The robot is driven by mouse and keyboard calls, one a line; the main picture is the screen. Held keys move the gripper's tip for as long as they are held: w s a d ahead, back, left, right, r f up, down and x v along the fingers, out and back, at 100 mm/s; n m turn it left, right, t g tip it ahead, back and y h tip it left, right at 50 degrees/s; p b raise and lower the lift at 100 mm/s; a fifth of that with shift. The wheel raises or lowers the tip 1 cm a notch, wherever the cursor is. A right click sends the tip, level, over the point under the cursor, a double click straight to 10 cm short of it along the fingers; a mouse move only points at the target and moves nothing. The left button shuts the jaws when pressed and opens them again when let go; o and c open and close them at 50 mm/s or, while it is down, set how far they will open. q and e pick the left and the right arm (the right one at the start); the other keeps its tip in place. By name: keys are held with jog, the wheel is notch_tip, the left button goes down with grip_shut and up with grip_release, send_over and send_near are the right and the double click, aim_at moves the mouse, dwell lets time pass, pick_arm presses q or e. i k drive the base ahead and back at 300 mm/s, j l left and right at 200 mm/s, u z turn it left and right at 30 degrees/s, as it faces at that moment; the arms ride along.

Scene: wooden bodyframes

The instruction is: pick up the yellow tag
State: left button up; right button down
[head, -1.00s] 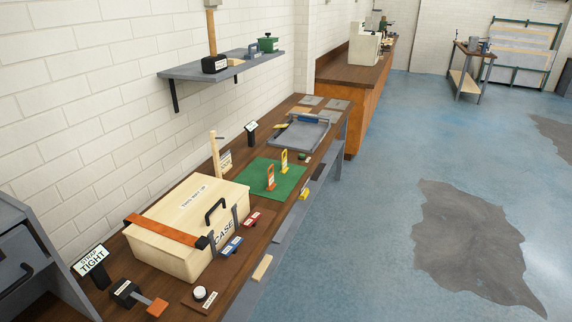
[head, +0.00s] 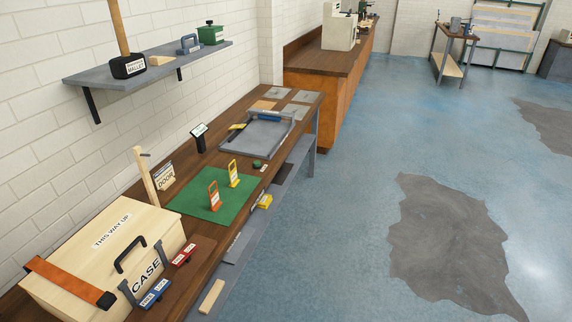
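The yellow tag (head: 233,173) stands upright on a green mat (head: 186,203) on the wooden workbench. An orange tag (head: 213,196) stands on the same mat, just nearer and to its left. Neither of my grippers shows in the head view, so their state is hidden.
A wooden case (head: 88,250) with a black handle fills the near end of the bench. Blue (head: 152,292) and red (head: 182,253) labelled pieces lie beside it. A grey tray (head: 264,136) lies beyond the mat. A wall shelf (head: 150,62) overhangs at left. The floor at right is open.

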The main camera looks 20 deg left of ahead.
aim_at(234, 174)
jog(key=i+l, duration=0.15)
jog(key=i, duration=0.6)
jog(key=i+l+z, duration=0.1)
jog(key=i, duration=0.7)
jog(key=i+l+u, duration=0.1)
jog(key=i+u, duration=0.3)
jog(key=i+l+u, duration=0.2)
jog(key=u, duration=0.2)
jog(key=i+l+u, duration=0.25)
jog(key=u, duration=0.15)
jog(key=i+l+u, duration=0.35)
jog(key=l+u, duration=0.15)
jog(key=l, duration=0.2)
jog(key=i+l+u, duration=0.25)
jog(key=l, duration=0.15)
jog(key=k+j, duration=0.05)
jog(key=k, duration=0.05)
